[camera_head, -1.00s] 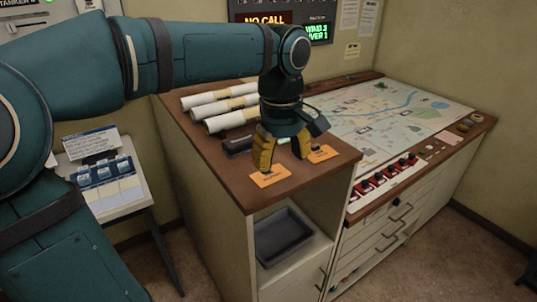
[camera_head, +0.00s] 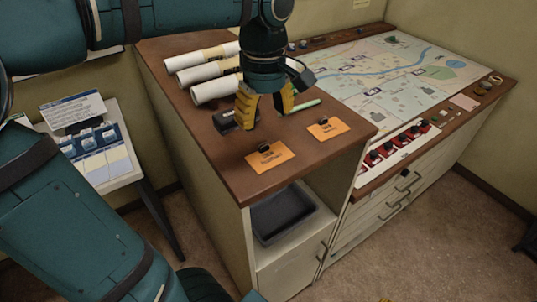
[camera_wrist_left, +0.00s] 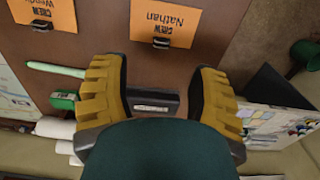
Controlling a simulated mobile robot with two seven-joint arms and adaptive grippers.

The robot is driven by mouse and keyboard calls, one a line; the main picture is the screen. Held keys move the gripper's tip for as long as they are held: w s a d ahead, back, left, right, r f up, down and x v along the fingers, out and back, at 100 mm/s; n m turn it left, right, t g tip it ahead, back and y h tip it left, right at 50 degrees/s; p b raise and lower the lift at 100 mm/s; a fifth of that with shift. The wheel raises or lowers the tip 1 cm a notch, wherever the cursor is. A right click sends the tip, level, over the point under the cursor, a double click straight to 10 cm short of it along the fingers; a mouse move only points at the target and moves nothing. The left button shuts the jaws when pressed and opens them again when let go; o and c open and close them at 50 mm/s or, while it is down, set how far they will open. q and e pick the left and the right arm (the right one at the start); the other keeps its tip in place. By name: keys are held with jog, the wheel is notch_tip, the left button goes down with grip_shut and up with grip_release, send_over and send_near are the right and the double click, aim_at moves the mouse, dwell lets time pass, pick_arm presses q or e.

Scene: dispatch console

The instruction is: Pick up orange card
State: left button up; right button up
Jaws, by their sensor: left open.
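Two orange cards with black clips lie flat on the brown desk top. The nearer card (camera_head: 269,157) also shows at the top of the left wrist view, marked "Nathan" (camera_wrist_left: 180,25). The other card (camera_head: 328,129) lies farther right and is partly cut off in the wrist view (camera_wrist_left: 30,14). My left gripper (camera_head: 266,114) points down, open and empty, behind the nearer card and apart from both. In the wrist view its fingers (camera_wrist_left: 156,80) straddle a dark object (camera_wrist_left: 150,103) below. A small yellow piece at the bottom edge of the head view may be my right gripper.
White paper rolls (camera_head: 205,70) lie behind my left gripper. A pale green stick (camera_head: 304,106) lies right of it. A map board (camera_head: 385,75) and a row of red switches (camera_head: 398,148) are on the right. A grey tray (camera_head: 282,212) sits in the shelf below.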

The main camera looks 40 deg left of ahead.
aim_at(270, 154)
pick_arm(q)
jog(key=f, duration=0.2)
jog(key=f+b, duration=0.1)
jog(key=f, duration=0.5)
jog(key=shift+a, duration=0.35)
jog(key=shift+c, duration=0.4)
jog(key=c, duration=0.8)
